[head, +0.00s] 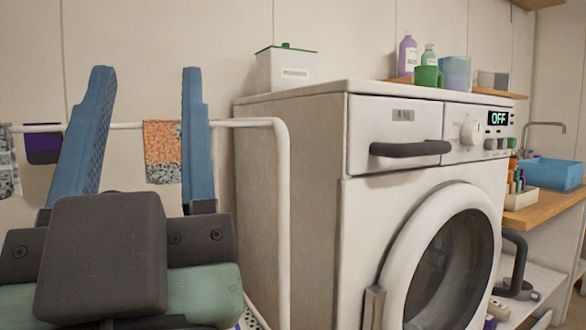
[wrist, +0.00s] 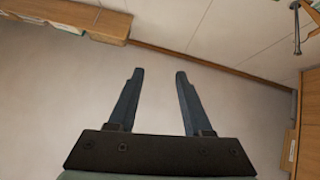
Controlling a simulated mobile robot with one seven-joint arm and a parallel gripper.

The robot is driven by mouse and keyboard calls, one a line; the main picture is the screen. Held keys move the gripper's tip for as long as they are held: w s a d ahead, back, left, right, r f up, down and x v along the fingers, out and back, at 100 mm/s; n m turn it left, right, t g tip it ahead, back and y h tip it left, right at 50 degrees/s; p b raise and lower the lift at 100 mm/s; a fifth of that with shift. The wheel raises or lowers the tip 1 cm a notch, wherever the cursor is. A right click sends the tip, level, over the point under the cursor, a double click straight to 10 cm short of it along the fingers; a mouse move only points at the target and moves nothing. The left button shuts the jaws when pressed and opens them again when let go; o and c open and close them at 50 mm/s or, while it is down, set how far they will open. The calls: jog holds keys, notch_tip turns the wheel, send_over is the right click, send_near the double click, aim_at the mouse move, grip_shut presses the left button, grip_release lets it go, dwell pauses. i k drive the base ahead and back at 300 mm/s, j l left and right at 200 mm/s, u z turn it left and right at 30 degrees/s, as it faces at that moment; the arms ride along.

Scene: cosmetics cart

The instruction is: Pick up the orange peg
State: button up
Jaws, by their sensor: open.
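My gripper (head: 147,72) is open and empty, its two blue fingers pointing up on the left of the head view. It also shows in the wrist view (wrist: 159,72), with nothing between the fingers. A pale tray (head: 520,200) on the wooden counter at the right holds several small upright coloured items (head: 515,182), some orange-looking. They are too small to tell whether one is the orange peg. The gripper is far from them, with the washing machine between in the head view.
A washing machine (head: 270,170) reading OFF fills the middle. A white rail (head: 283,190) with hanging cloths stands before it. A blue basin (head: 553,173) sits on the right counter (head: 545,213). The wrist view shows open floor (wrist: 60,100) and a wooden wall edge (wrist: 215,66).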

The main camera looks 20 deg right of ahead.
aim_at(510, 181)
jog(key=z, duration=1.6)
